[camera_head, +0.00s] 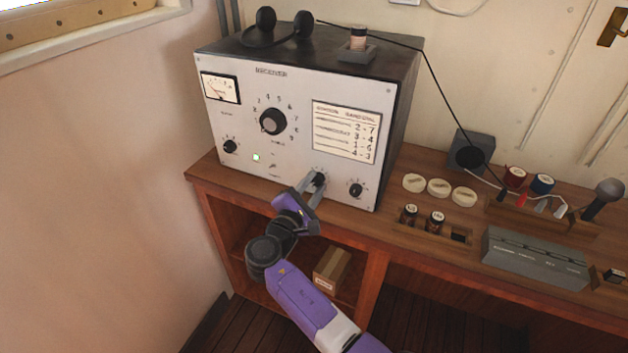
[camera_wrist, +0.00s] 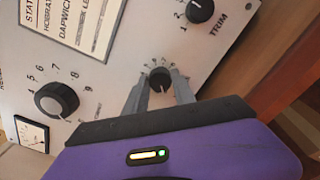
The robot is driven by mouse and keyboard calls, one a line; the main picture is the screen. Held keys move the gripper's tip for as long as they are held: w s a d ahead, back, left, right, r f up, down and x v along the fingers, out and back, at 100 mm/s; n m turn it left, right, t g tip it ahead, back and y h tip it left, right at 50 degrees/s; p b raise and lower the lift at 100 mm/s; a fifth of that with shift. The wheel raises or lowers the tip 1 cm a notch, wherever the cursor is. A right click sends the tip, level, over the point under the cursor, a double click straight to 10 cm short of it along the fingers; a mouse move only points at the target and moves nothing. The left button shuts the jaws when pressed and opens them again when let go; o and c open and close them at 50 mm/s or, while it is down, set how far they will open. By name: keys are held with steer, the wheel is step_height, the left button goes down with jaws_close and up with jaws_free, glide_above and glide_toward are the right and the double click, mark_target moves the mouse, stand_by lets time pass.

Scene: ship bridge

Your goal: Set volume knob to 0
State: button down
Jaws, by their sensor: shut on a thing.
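A white-fronted receiver (camera_head: 235,120) stands on the wooden desk. My gripper (camera_head: 317,187) is shut on a small black knob (camera_head: 319,178) low on its front panel. In the wrist view this knob (camera_wrist: 160,77) sits between the two grey fingers, with a pale pointer line towards the picture's bottom. Parts of a number scale show above it; its name label is hidden, so I cannot read whether it says volume. The trim knob (camera_wrist: 200,10) is beside it, also in the head view (camera_head: 356,190). A large dial (camera_head: 272,121) and another small knob (camera_head: 230,146) are further left.
Headphones (camera_head: 270,28) lie on top of the receiver. To the right on the desk are pale discs (camera_head: 438,188), a grey box (camera_head: 535,258) and a microphone (camera_head: 603,197). A cardboard box (camera_head: 332,270) sits on the shelf below.

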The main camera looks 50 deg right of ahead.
steer(key=shift+a+n, duration=0.1)
steer(key=shift+n, duration=0.3)
steer(key=c, duration=1)
jaws_free()
steer(key=shift+c, duration=0.2)
steer(key=b+v, duration=0.1)
steer(key=v, duration=0.6)
steer(key=shift+a, duration=0.35)
steer(key=shift+s, duration=0.1)
